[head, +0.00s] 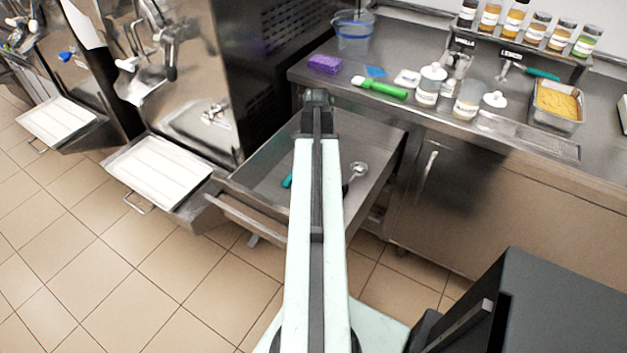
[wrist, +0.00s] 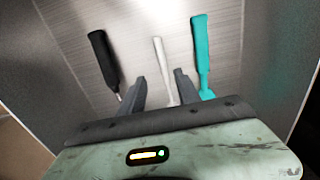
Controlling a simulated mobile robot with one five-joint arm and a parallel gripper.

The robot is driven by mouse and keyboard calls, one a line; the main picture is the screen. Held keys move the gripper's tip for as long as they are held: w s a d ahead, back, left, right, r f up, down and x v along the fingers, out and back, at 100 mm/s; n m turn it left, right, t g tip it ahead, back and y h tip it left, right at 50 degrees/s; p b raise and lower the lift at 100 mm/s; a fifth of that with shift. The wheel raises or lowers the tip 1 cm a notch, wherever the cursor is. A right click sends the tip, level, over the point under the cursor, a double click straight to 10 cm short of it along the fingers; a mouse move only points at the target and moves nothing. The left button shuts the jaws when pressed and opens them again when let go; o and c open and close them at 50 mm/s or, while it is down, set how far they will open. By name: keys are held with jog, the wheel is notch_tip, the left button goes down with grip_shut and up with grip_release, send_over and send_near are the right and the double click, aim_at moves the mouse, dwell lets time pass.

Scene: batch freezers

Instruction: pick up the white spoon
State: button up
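The white spoon (wrist: 162,62) shows in the wrist view as a pale, slim handle lying on the metal bottom of an open drawer (head: 262,171). Its lower part runs down out of sight behind my gripper's body. My gripper (wrist: 159,78) is open, with one dark finger on each side of the handle in the picture. I cannot tell how far above the handle the fingers are. In the head view my arm covers the gripper and hides the white spoon.
In the wrist view a black-handled tool (wrist: 104,60) lies left of the spoon and a teal-handled tool (wrist: 201,55) right of it. Drawer walls stand close on both sides. A counter (head: 400,120) with bottles and a purple sponge (head: 325,64) rises behind the drawer.

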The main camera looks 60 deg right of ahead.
jog(key=f+b, duration=0.7)
jog(key=f, duration=0.1)
jog(key=shift+w+a+b, duration=0.1)
jog(key=shift+w+b, duration=0.25)
jog(key=shift+b, duration=0.05)
jog(key=shift+r, duration=0.2)
grip_shut()
